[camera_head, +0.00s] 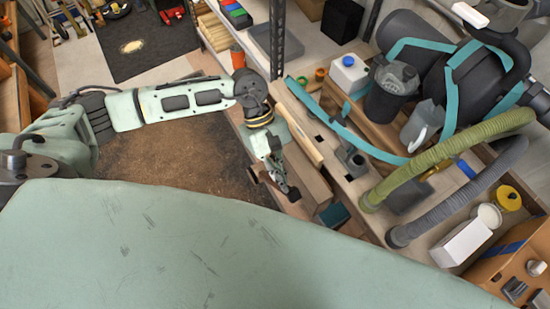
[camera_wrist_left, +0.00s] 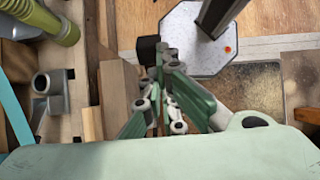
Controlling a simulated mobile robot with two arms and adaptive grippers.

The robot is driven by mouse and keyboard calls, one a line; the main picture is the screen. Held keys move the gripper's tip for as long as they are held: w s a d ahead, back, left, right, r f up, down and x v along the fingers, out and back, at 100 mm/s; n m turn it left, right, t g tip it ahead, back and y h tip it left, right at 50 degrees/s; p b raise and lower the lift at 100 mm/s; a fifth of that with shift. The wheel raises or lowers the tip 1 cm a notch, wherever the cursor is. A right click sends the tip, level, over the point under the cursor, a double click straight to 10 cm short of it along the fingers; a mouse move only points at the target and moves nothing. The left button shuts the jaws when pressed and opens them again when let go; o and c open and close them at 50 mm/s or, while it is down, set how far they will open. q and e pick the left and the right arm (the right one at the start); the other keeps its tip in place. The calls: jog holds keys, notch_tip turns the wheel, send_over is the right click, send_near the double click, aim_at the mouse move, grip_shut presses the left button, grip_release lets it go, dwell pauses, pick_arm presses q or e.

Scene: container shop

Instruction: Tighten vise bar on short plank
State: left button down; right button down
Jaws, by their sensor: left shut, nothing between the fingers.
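My left gripper (camera_head: 283,184) reaches in from the left and points down at the near edge of the workbench. Its fingers are shut with nothing between them. In the left wrist view the gripper (camera_wrist_left: 163,62) is beside a dark rounded piece (camera_wrist_left: 147,48), which looks like an end of the vise bar; I cannot tell whether they touch. The vise's wooden jaw (camera_head: 312,184) is right of the gripper and also shows in the wrist view (camera_wrist_left: 120,90). A light wooden piece (camera_head: 302,140), possibly the short plank, lies by the jaw. The gripper hides part of the bar.
The workbench (camera_head: 350,190) carries a grey metal fitting (camera_head: 352,160), a green hose (camera_head: 450,155), a grey hose (camera_head: 460,190) and a black machine with teal straps (camera_head: 470,80). A dark metal post (camera_head: 277,40) stands behind the gripper. Brown floor (camera_head: 190,150) is open to its left.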

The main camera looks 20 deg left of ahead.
aim_at(290, 197)
pick_arm(q)
jog(key=shift+f, duration=0.15)
jog(key=s+d+f+b, duration=0.1)
jog(key=b, duration=0.1)
jog(key=s+d+f+b, duration=0.1)
jog(key=d+f+b, duration=0.1)
jog(key=b, duration=0.1)
jog(key=shift+s+f, duration=0.1)
jog(key=shift+s, duration=0.1)
jog(key=shift+s+d+f+b, duration=0.2)
jog(key=shift+s+d+b, duration=0.1)
jog(key=shift+d+b, duration=0.25)
jog(key=shift+s, duration=0.1)
jog(key=shift+r, duration=0.2)
